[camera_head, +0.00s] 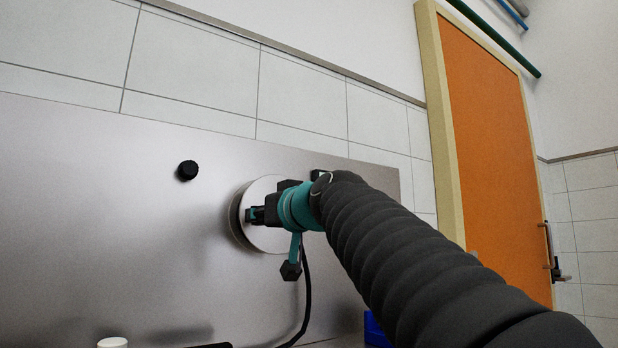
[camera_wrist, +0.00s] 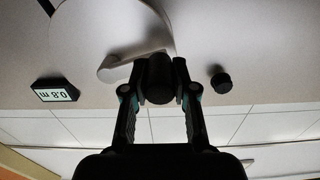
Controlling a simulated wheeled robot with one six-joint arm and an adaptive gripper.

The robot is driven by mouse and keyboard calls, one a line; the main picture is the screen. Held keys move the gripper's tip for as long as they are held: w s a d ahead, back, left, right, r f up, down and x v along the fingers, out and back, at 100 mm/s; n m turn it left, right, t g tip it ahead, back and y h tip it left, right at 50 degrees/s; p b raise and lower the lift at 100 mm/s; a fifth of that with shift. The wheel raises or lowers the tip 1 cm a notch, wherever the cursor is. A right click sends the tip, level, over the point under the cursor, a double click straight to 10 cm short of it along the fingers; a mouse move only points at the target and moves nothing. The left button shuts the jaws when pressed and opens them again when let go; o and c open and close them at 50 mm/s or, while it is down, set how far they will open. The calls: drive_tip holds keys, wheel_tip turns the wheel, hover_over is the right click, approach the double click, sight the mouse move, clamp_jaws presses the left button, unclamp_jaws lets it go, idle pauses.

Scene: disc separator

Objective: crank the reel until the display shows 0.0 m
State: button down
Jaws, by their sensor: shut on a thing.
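The reel is a round pale disc (camera_head: 247,232) on the steel panel, partly hidden behind my gripper (camera_head: 257,215). It also shows in the wrist view (camera_wrist: 85,35), which is upside down. A pale crank arm (camera_wrist: 112,66) runs across the disc to a dark handle (camera_wrist: 160,77). My gripper (camera_wrist: 158,88) is shut on this handle, one finger on each side. The display (camera_wrist: 55,92) is a small black box beside the disc, and its upside-down text seems to read 0.8 m. In the head view it is mostly hidden behind my arm.
The steel panel (camera_head: 100,220) stands against a tiled wall. A black knob (camera_head: 187,170) sticks out of it left of the reel and also shows in the wrist view (camera_wrist: 221,83). An orange door (camera_head: 495,150) is at the right. A blue object (camera_head: 376,330) is low down.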

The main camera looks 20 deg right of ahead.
wheel_tip(320, 180, up, 3)
drive_tip(key=shift+r+p, duration=0.15)
drive_tip(key=shift+p, duration=0.85)
drive_tip(key=shift+w+d+r+p, duration=0.1)
drive_tip(key=shift+d+r+p, duration=0.2)
drive_tip(key=shift+r+p, duration=0.25)
drive_tip(key=shift+w+d+r+p, duration=0.1)
drive_tip(key=shift+d+r+p, duration=0.2)
drive_tip(key=shift+r, duration=0.35)
drive_tip(key=shift+w+d+r, duration=0.2)
drive_tip(key=shift+d, duration=0.55)
drive_tip(key=shift+w+d+r+p, duration=0.2)
drive_tip(key=shift+d+r+p, duration=0.25)
drive_tip(key=shift+d+r, duration=0.1)
drive_tip(key=shift+w+d+r, duration=0.15)
drive_tip(key=shift+w+d, duration=0.05)
drive_tip(key=shift+d, duration=0.4)
drive_tip(key=shift+w+d+r, duration=0.1)
drive_tip(key=shift+w+d, duration=0.1)
drive_tip(key=shift+d, duration=0.35)
drive_tip(key=shift+c, duration=0.4)
unclamp_jaws()
